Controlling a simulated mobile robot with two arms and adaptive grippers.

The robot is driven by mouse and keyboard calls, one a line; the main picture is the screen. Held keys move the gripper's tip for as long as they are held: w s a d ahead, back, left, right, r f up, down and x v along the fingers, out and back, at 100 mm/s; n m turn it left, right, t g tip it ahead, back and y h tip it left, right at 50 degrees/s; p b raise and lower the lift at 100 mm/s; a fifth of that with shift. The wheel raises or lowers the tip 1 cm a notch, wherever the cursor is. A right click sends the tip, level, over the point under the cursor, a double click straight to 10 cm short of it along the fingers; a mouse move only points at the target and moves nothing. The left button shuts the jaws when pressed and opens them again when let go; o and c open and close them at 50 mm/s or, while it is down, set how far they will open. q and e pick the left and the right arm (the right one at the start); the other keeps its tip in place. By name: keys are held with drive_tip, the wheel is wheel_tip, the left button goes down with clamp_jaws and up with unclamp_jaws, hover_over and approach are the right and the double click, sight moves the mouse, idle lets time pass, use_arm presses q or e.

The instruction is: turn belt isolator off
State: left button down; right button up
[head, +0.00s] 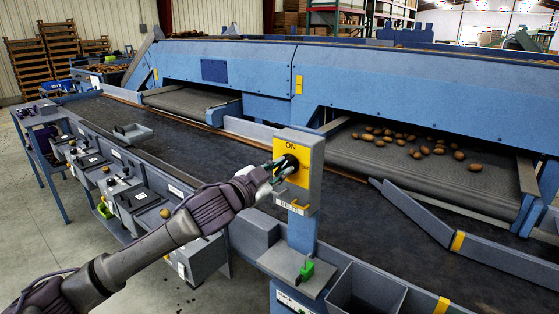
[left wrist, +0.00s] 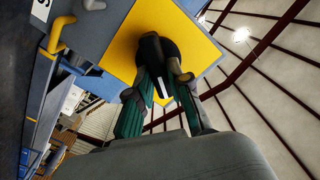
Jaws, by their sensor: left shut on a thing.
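The belt isolator is a grey box (head: 312,172) with a yellow face, on a post. "ON" is printed above its black rotary knob (head: 291,166), and a "BELTS" label (head: 290,206) sits below the face. My left gripper (head: 279,169) reaches the knob from the left and is shut on it. In the left wrist view, the green-padded fingers (left wrist: 160,92) close on both sides of the black knob (left wrist: 152,50), which bears a white mark. The yellow plate (left wrist: 115,70) is behind it. The fingers partly hide the knob. My right gripper is not in view.
A yellow hook (head: 296,208) sticks out under the face. A green padlock (head: 306,268) stands on the grey shelf below, beside an open grey bin (head: 368,290). A dark belt (head: 215,150) runs behind the post. Potatoes (head: 420,150) lie on the conveyor at right.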

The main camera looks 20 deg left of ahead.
use_arm(q)
drive_tip(key=m+p, duration=0.3)
drive_tip(key=m, duration=0.3)
drive_tip(key=shift+d+p, duration=0.1)
drive_tip(key=shift+p, duration=0.2)
drive_tip(key=shift+s+f+m+p, duration=0.15)
drive_tip(key=shift+m+p, duration=0.4)
drive_tip(key=shift+m, duration=0.7)
drive_tip(key=shift+w+f+m+p, duration=0.1)
drive_tip(key=shift+m+p, duration=0.4)
drive_tip(key=shift+m, duration=0.75)
drive_tip(key=shift+f, duration=0.1)
drive_tip(key=c, duration=1.1)
unclamp_jaws()
drive_tip(key=v, duration=1.2)
